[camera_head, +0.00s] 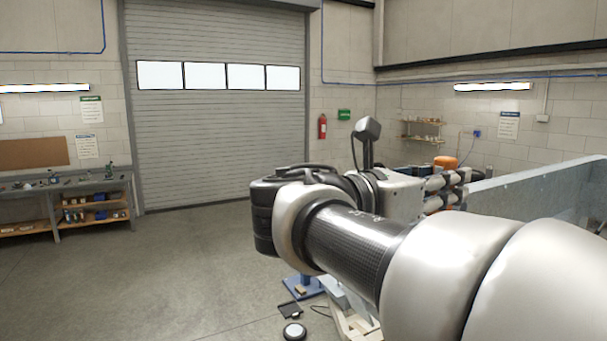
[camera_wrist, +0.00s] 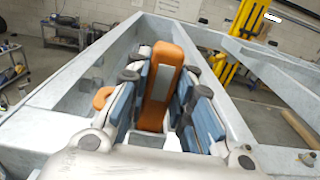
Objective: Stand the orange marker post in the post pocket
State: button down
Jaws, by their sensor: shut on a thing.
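The orange marker post (camera_wrist: 160,92), with a grey stripe down its face, is between the blue-padded fingers of my gripper (camera_wrist: 168,78) in the wrist view. My gripper is shut on it. In the head view an orange end (camera_head: 446,161) shows above my gripper (camera_head: 450,188), beside the grey trailer frame (camera_head: 540,186). In the wrist view the post is over the space between the frame's galvanised beams (camera_wrist: 75,85). I cannot make out the post pocket; my arm hides much of the frame in the head view.
A small orange round thing (camera_wrist: 103,97) shows left of the fingers in the wrist view. A yellow stand (camera_wrist: 243,35) is beyond the frame. The floor before the shutter door (camera_head: 215,130) is mostly clear.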

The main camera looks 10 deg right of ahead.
jog(key=shift+f+b, duration=0.4)
jog(key=shift+f, duration=0.35)
jog(key=c, duration=1.3)
grip_release()
jog(key=v, duration=1.2)
